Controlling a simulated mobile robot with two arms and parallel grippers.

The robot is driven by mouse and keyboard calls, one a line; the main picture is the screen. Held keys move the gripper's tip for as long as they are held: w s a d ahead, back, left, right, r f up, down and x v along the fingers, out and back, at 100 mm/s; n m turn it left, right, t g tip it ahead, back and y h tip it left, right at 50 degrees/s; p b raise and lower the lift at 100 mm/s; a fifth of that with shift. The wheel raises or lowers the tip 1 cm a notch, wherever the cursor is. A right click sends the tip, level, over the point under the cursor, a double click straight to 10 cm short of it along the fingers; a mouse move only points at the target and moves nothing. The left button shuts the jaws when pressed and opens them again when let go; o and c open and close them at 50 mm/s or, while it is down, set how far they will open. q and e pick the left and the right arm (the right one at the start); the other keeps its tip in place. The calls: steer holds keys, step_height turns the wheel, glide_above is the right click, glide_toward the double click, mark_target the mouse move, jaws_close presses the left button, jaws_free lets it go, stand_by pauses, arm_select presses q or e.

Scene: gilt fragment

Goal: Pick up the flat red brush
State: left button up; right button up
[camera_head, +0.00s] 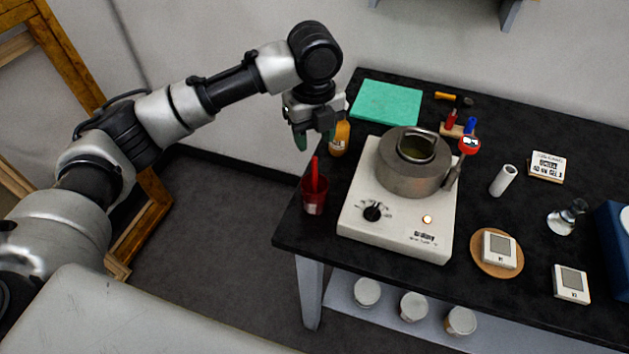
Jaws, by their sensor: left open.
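A flat red handle (315,173), which looks like the red brush, stands upright in a dark red cup (314,202) at the table's left front corner. Its lower end is hidden inside the cup. My left gripper (315,139) is open and empty. It points down and appears just above the top of the red handle in the picture, apart from it. An orange bottle (340,139) stands close to the right of the gripper, partly hidden by it. My right gripper is not in view.
A white hotplate (388,231) with a steel pot (406,178) stands right of the cup. A green mat (387,102) lies behind. Small red and blue items stand on a wooden block (457,131). Left of the table is open floor (215,230).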

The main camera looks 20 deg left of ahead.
mark_target(314, 165)
arm_select(q)
step_height(314, 165, down, 3)
steer(key=shift+r, duration=0.1)
step_height(314, 165, down, 4)
steer(key=shift+s+d+f+p, duration=0.1)
steer(key=shift+s+f+p, duration=0.1)
steer(key=shift+p, duration=0.65)
steer(key=shift+w+f, duration=0.1)
steer(key=shift+f, duration=0.3)
jaws_close()
